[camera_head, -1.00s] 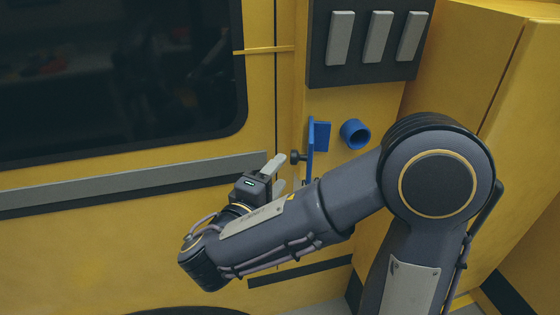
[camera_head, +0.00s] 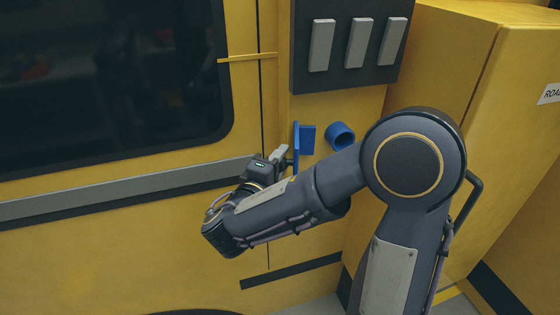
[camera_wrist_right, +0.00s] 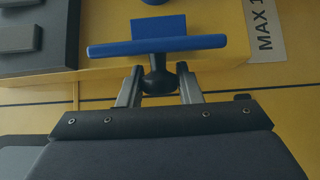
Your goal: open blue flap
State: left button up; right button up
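The blue flap (camera_head: 297,145) shows as a narrow blue plate at the wall in the head view, with a small blue block (camera_head: 308,138) beside it. In the right wrist view the flap (camera_wrist_right: 110,48) is a long blue bar seen nearly edge-on, with a dark knob (camera_wrist_right: 158,80) on the near side. My right gripper (camera_wrist_right: 160,75) has its two fingers on either side of the knob, parted, with narrow gaps visible. It also shows in the head view (camera_head: 280,154), partly hidden by its own wrist. My left gripper is in neither view.
A blue ring-shaped socket (camera_head: 340,135) sticks out right of the flap. A dark panel with grey switches (camera_head: 357,43) is above. A grey rail (camera_head: 120,187) runs along the yellow wall at left, under a dark window (camera_head: 110,75). A yellow cabinet (camera_head: 450,60) stands at right.

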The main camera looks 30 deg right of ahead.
aim_at(293, 165)
grip_shut()
jog(key=s+t+b, duration=0.1)
jog(key=s+d+n+y+b, duration=0.1)
jog(key=b, duration=0.1)
jog(key=shift+s+d+f+t, duration=0.1)
jog(key=shift+s+d+t, duration=0.05)
jog(key=shift+s+t, duration=0.2)
jog(key=shift+o, duration=0.2)
grip_release()
jog(key=o, duration=0.4)
